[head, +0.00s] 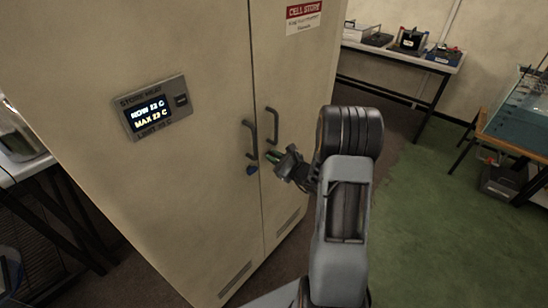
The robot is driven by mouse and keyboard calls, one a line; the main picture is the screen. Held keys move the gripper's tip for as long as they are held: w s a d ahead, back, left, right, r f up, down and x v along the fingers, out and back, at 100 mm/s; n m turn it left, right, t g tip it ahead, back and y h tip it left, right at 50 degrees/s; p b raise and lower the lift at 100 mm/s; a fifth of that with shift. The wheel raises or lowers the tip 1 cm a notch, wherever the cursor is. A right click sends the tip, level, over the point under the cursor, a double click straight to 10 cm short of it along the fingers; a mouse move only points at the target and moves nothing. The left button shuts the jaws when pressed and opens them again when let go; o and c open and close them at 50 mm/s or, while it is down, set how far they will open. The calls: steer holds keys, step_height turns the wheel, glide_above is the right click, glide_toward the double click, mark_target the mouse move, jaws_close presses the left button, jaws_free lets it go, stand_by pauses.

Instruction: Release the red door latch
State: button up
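No red door latch shows in the head view. A tall beige cabinet (195,45) with two doors fills the left and middle, and both doors look shut. Dark bar handles (252,140) and (272,122) stand on either side of the door seam. A small blue item (252,169) sits below the left handle; it is too small to identify. My gripper (276,160) is just right of the seam, below the right handle. Something green shows at its fingertips. I cannot tell whether it is held, whether the fingers are open, or whether they touch the door.
A temperature display (154,107) is on the left door, and a red-and-white "CELL STORE" sign (304,14) on the right one. A bench (400,58) with boxes stands at the back. A table with a glass tank (520,118) is at right. Green floor (440,220) is clear.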

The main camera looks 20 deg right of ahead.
jaws_close()
steer(key=m+p, duration=0.1)
steer(key=m, duration=0.3)
steer(key=shift+m, duration=0.3)
steer(key=o, duration=0.5)
jaws_free()
steer(key=shift+d, duration=0.1)
